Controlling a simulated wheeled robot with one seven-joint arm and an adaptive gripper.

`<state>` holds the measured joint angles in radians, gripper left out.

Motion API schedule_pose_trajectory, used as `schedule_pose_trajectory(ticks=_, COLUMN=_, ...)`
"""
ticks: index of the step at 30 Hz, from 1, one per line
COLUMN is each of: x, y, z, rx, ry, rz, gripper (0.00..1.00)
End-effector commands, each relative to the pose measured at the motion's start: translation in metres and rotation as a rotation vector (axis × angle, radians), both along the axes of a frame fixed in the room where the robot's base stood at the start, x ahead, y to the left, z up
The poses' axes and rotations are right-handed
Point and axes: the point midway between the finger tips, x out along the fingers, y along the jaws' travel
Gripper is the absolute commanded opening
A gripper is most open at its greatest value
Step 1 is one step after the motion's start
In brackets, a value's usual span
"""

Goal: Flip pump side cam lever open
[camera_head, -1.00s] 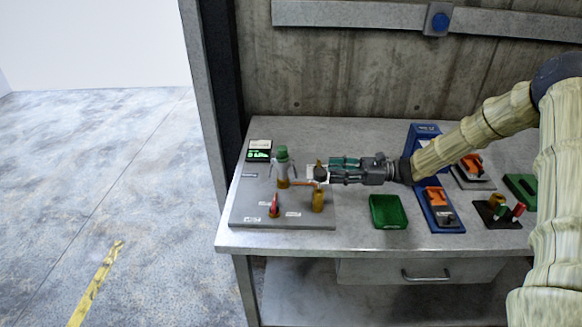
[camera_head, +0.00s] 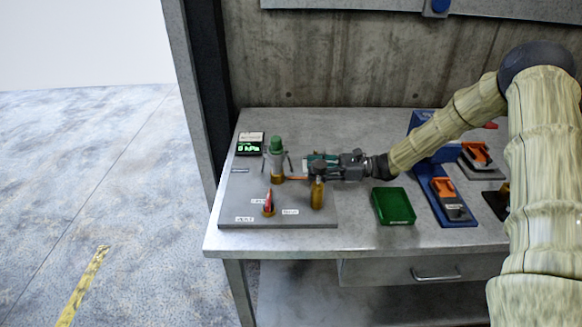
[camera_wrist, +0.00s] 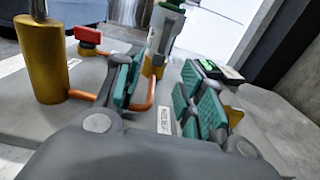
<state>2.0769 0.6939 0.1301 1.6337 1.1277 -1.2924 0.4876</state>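The silver coupling (camera_head: 277,163) with a green cap stands upright on a brass base on the grey plate (camera_head: 240,213). Thin lever arms stick out at its left and right (camera_head: 290,163); which one is the pump side cannot be told. My gripper (camera_head: 308,167) points left, just right of the coupling. In the wrist view my gripper (camera_wrist: 168,82) is open, green-padded fingers apart, with nothing clearly held. The coupling (camera_wrist: 165,40) is ahead between the fingers. A brass part (camera_wrist: 235,115) shows behind the right finger, mostly hidden.
A brass cylinder (camera_head: 317,194) stands in front of my gripper, joined to an orange pipe (camera_wrist: 140,106). A red-handled valve (camera_head: 268,203) stands front left, and a lit display (camera_head: 250,145) back left. A green tray (camera_head: 393,206) and a blue fixture (camera_head: 440,200) are right.

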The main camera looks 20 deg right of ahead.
Motion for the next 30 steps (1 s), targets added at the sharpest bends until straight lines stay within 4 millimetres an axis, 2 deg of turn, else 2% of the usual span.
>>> schedule_pose_trajectory(ticks=9, x=0.013, y=0.049, z=0.001, rx=-0.001, ry=0.002, rz=0.002, gripper=0.39)
schedule_pose_trajectory(ticks=15, x=0.019, y=0.067, z=0.001, rx=-0.002, ry=0.001, rz=0.002, gripper=0.39)
schedule_pose_trajectory(ticks=28, x=0.021, y=0.074, z=0.000, rx=0.000, ry=0.000, rz=-0.001, gripper=0.39)
schedule_pose_trajectory(ticks=29, x=0.021, y=0.074, z=0.000, rx=0.000, ry=0.000, rz=-0.001, gripper=0.37)
schedule_pose_trajectory(ticks=30, x=0.021, y=0.074, z=0.000, rx=0.000, ry=0.000, rz=-0.001, gripper=0.30)
